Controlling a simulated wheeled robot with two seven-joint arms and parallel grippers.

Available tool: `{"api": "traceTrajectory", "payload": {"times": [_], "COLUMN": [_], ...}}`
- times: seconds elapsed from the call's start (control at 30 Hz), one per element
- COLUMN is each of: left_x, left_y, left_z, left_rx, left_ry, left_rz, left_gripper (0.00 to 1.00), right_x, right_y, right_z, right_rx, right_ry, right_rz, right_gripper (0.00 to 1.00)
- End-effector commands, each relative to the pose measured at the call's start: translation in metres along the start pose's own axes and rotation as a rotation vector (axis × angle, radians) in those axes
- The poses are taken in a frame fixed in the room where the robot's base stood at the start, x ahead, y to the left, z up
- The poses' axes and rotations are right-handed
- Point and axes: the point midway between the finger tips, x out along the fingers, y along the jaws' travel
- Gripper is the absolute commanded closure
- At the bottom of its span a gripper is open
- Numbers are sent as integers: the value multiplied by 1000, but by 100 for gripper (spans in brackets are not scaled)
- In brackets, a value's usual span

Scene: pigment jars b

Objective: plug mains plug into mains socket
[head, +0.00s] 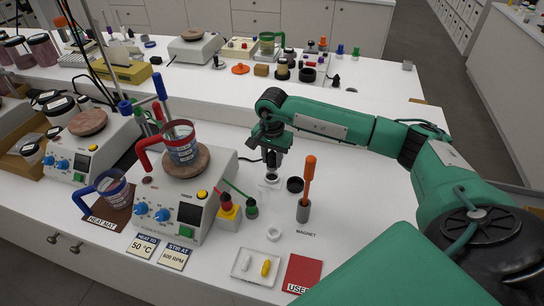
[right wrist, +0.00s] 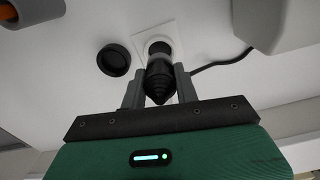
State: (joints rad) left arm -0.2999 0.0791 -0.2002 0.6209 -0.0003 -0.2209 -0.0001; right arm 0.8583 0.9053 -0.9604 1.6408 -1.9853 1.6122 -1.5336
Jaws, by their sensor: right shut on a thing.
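My right gripper (head: 271,165) points down over the white mains socket (head: 272,182) on the bench. In the right wrist view its two fingers (right wrist: 158,90) are shut on the black, ribbed mains plug (right wrist: 159,78). The plug lines up with the round recess of the square white socket plate (right wrist: 160,36) and covers part of it. I cannot tell whether its tip is inside the recess or just above it. A black cable (right wrist: 222,61) runs right from near the plug. My left gripper is not in view.
A round black cap (head: 295,184) lies beside the socket. An orange-handled tool (head: 308,180) stands in a grey holder to the right. The hotplate stirrer (head: 187,208) with a beaker stands close on the left. A white tray (head: 245,274) and red card (head: 303,273) lie in front.

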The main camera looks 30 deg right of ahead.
Motion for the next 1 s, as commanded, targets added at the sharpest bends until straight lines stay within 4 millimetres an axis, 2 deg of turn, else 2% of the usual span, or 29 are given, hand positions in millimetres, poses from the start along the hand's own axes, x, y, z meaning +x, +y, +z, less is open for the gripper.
{"api": "traceTrajectory", "payload": {"times": [0.03,0.23,1.0], "left_x": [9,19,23], "left_y": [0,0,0], "left_z": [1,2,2], "left_rx": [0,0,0], "left_ry": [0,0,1], "left_rz": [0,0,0], "left_gripper": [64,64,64], "right_x": [10,22,24], "right_y": [0,0,0], "right_z": [0,0,0], "right_rx": [0,1,0], "right_ry": [0,0,0], "right_rz": [0,-1,-1], "right_gripper": [92,92,92]}}
